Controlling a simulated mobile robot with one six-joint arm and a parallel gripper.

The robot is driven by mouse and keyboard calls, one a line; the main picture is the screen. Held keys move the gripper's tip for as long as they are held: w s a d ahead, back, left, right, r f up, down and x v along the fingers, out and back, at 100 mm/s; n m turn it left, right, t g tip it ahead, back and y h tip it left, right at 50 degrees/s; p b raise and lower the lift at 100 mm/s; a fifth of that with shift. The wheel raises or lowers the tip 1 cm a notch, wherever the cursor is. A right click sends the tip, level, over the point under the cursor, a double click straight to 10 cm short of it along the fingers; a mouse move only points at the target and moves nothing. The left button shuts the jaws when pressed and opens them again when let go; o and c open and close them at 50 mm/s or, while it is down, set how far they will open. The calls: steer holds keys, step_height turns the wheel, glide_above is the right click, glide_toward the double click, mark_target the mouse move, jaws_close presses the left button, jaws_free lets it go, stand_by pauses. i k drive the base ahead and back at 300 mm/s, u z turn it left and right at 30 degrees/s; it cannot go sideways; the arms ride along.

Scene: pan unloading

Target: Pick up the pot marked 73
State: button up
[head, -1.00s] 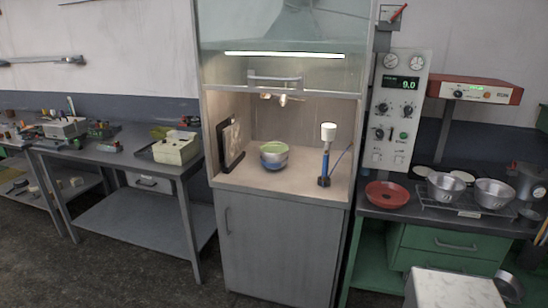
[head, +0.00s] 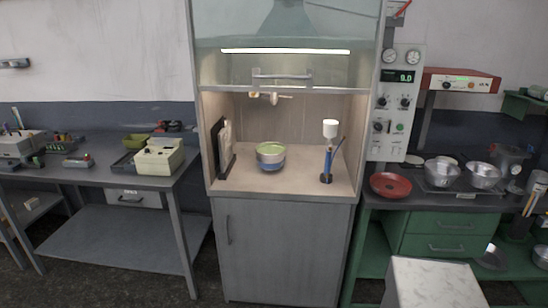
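No marking 73 can be read on any vessel at this size. Two silvery metal bowls or pots stand on the green bench at the right: one on the left (head: 442,172) and one on the right (head: 483,176). A bowl-shaped vessel (head: 270,157), green at the top, metallic in the middle and blue below, stands inside the lit fume cabinet. I cannot tell which of these is the task's pot. My gripper is not in view.
The fume cabinet (head: 283,249) stands in the middle, its sash raised. A red dish (head: 390,186) lies on the green bench. A pale-topped block (head: 434,281) stands in front of it. A grey table (head: 70,178) is at the left. Dark floor shows between table and cabinet.

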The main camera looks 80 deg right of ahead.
mark_target(268, 153)
steer(key=z, duration=0.45)
steer(key=i, duration=0.6)
steer(key=z, duration=0.75)
steer(key=i, duration=0.6)
steer(key=z, duration=0.35)
